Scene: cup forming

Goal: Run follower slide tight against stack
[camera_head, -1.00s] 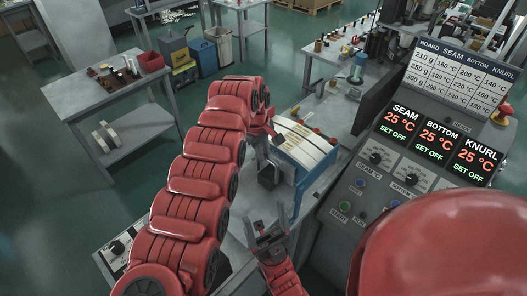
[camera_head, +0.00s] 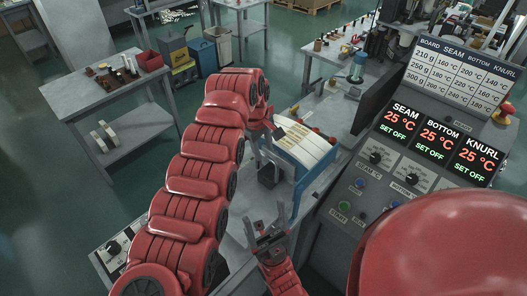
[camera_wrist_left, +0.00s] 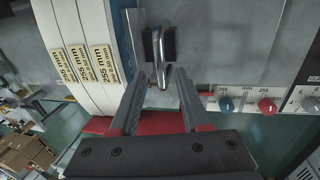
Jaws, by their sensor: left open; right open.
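The stack (camera_head: 305,140) of white sheets with tan labels sits in a blue-sided holder on the machine. In the left wrist view the stack (camera_wrist_left: 72,30) is at the left, its labels reading 255 mm. A grey slide plate (camera_wrist_left: 138,30) stands by its right side, with a dark handle and metal lever (camera_wrist_left: 157,45) beside it. I cannot tell whether the plate touches the stack. My left gripper (camera_wrist_left: 160,82) is open, its fingertips just short of the handle; it also shows in the head view (camera_head: 256,138). My right gripper (camera_head: 268,232) is open and empty, lower down.
The control panel (camera_head: 415,165) with red readouts stands at the right. A dark block (camera_head: 268,176) is beside the stack holder. Blue and red knobs (camera_wrist_left: 266,105) line the bench edge. A side table (camera_head: 112,95) stands at the far left.

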